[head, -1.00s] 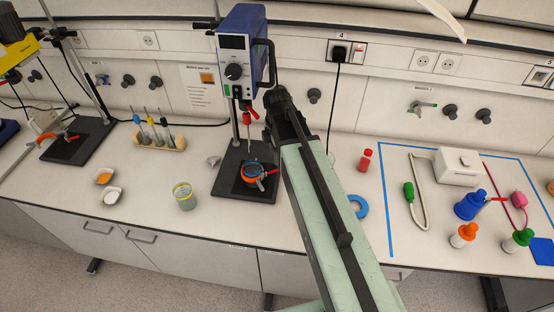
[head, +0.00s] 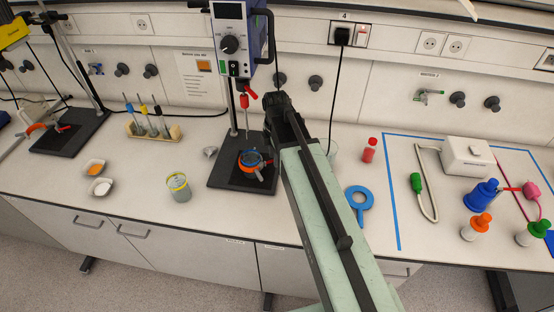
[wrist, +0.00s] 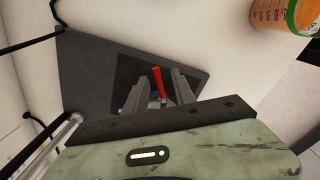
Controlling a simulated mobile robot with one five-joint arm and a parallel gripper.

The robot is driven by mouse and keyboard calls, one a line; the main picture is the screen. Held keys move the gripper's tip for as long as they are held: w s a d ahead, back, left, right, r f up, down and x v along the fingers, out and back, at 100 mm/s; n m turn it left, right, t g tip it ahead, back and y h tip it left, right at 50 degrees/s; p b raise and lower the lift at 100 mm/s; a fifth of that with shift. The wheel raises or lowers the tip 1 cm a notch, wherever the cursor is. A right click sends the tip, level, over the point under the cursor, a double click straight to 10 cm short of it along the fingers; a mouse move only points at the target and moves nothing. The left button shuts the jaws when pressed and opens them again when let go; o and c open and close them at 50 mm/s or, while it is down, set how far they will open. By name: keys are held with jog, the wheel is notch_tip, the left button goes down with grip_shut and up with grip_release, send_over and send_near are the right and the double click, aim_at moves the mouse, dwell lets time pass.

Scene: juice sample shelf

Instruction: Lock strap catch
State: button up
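A red lever (wrist: 158,82), which looks like the strap catch, stands between my gripper's fingertips (wrist: 157,88) in the wrist view. The fingers are open, with gaps on both sides of the lever. Behind it lies the dark stand base (wrist: 85,75). In the head view the base (head: 226,178) carries a vessel with a blue and orange band (head: 250,160). My gripper (head: 280,104) shows as a dark shape to the upper right of the vessel there, its fingertips hidden. Whether the strap is closed cannot be told.
The stirrer (head: 230,40) stands above the vessel, with a red part (head: 244,101) on its shaft.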

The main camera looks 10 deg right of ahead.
grip_shut()
jog(key=shift+d, duration=0.25)
jog(key=shift+a, duration=0.15)
jog(key=shift+a+n, duration=0.2)
jog(key=shift+n, duration=0.3)
jog(key=shift+w, duration=0.1)
jog(key=n, duration=0.1)
jog(key=w+n, duration=0.1)
jog(key=n, duration=0.2)
jog(key=shift+w+a+n, duration=0.25)
jog(key=shift+a+n, duration=0.05)
jog(key=shift+a, duration=0.05)
jog(key=shift+w+a+n+y, duration=0.1)
jog(key=shift+w+a+n, duration=0.1)
jog(key=shift+n, duration=0.65)
jog(key=shift+w+a+n+y, duration=0.1)
jog(key=shift+w+a+n, duration=0.05)
jog(key=shift+n, duration=0.65)
jog(key=shift+w+a+n+y, duration=0.1)
jog(key=shift+w+a+n, duration=0.1)
jog(key=shift+n, duration=0.65)
